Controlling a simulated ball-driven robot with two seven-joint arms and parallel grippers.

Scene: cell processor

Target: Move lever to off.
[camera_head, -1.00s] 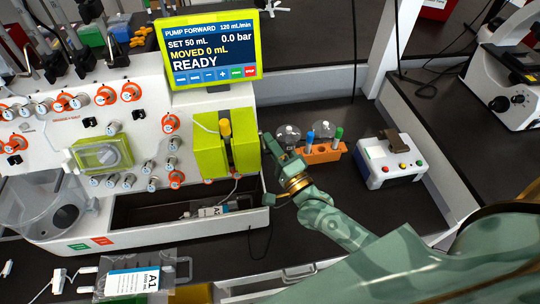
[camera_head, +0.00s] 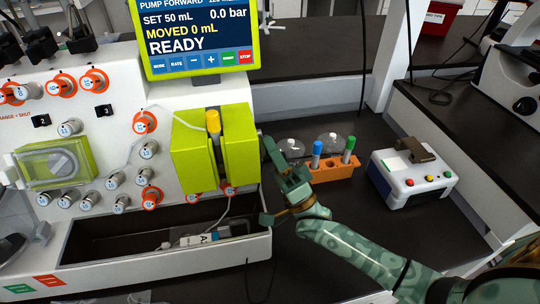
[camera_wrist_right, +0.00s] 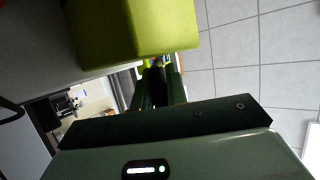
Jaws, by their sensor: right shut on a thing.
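My right gripper (camera_head: 271,148) reaches up against the right side of the white processor (camera_head: 105,185), beside the yellow-green pump block (camera_head: 237,145). In the right wrist view, its two green fingers (camera_wrist_right: 158,88) are closed around a dark piece (camera_wrist_right: 157,76), which appears to be the lever, just below the yellow-green block. In the head view the fingers cover most of the lever, so its exact position cannot be told. My left gripper is not in view.
A screen (camera_head: 190,30) on the processor reads READY. An orange tube rack (camera_head: 333,171) and two clear flasks stand behind my right gripper. A white box with colored buttons (camera_head: 408,176) is further right. A tray (camera_head: 160,262) holds a labelled bag.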

